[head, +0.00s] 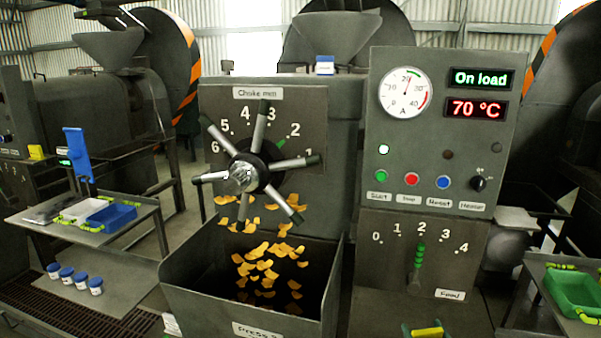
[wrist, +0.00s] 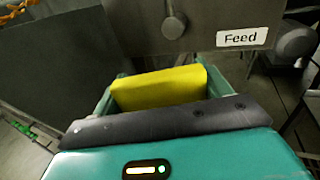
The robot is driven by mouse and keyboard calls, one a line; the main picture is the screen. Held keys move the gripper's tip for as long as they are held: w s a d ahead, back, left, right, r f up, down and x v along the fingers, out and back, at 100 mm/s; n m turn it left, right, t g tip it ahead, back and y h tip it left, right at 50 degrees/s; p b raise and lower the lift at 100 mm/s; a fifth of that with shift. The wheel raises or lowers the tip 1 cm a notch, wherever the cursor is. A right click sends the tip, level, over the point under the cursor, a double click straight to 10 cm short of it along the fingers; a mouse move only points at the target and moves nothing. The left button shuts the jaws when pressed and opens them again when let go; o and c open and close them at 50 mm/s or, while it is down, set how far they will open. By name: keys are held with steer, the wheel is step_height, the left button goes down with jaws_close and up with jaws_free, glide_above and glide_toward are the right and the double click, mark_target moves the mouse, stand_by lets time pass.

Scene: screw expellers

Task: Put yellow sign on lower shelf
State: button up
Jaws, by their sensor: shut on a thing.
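My gripper (wrist: 158,92) is shut on a yellow sign (wrist: 160,86), a plain yellow block seen between the two teal fingers in the wrist view. The sign also shows at the bottom edge of the head view (head: 427,332), in front of the panel with the "Feed" label. A lower shelf (head: 128,272) is on the stand at the left, under its upper tray (head: 135,222). Several small jars with blue lids (head: 68,275) stand in a row on that shelf. Another small yellow piece (head: 36,152) is on the machine at far left.
The upper tray holds a blue bin (head: 112,217) and a white bin. A green bin (head: 574,294) sits on a stand at right. The shelf's right part is bare.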

steer(key=a+f, duration=0.3)
steer(key=a, duration=0.3)
steer(key=s+a+f, duration=0.1)
steer(key=a+f, duration=0.2)
steer(key=a, duration=0.3)
steer(key=a+f+h, duration=0.1)
steer(key=a+f, duration=0.3)
steer(key=a, duration=0.3)
steer(key=shift+s, duration=0.3)
steer(key=shift+d+m, duration=0.15)
steer(key=shift+m, duration=0.15)
